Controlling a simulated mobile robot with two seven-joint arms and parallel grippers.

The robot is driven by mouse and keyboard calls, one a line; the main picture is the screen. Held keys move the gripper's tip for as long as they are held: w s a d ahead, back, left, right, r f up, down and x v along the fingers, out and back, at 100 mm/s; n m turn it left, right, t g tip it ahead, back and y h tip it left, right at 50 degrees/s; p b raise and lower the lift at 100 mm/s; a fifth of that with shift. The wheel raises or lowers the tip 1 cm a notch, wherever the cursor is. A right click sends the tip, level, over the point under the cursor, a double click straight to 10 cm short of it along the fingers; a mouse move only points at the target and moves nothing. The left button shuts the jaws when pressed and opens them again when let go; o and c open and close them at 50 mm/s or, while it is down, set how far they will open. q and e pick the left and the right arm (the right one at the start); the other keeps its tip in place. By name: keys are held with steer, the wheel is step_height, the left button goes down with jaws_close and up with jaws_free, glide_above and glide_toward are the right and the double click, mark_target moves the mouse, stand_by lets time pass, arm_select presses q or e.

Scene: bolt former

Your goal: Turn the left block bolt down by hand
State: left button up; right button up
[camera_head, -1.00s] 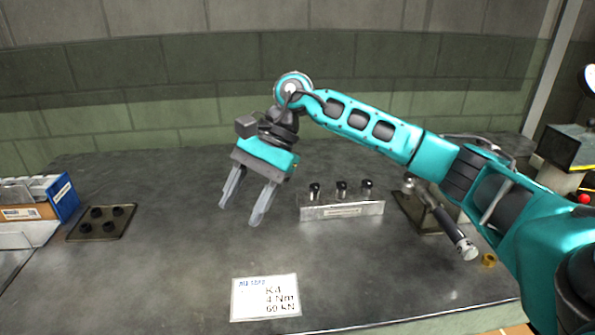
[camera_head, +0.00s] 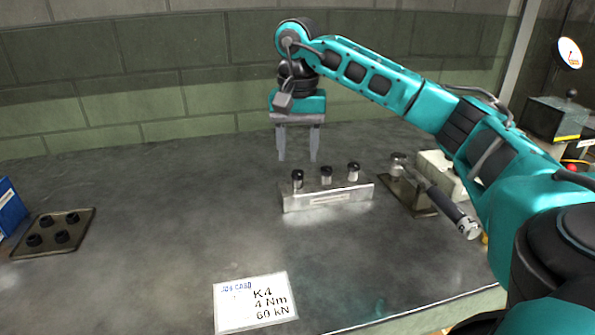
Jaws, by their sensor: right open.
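The metal block (camera_head: 328,199) stands on the dark table with three black-topped bolts upright in a row. The left block bolt (camera_head: 297,180) is at the block's left end, with the middle bolt (camera_head: 326,175) and right bolt (camera_head: 353,171) beside it. My right gripper (camera_head: 298,158) points straight down, open and empty, above and apart from the left bolt. It appears to be behind the block row, though its exact distance is hard to tell. My left gripper is not in view.
A torque wrench (camera_head: 445,205) lies on a stand (camera_head: 408,195) right of the block. A tray with several black caps (camera_head: 58,232) lies at left. A job card (camera_head: 254,302) reading K4, 4 Nm, 60 kN lies in front. The table between is clear.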

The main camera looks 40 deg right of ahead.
mark_target(297, 173)
steer(key=shift+f, duration=1.9)
steer(key=shift+c, duration=0.5)
jaws_close()
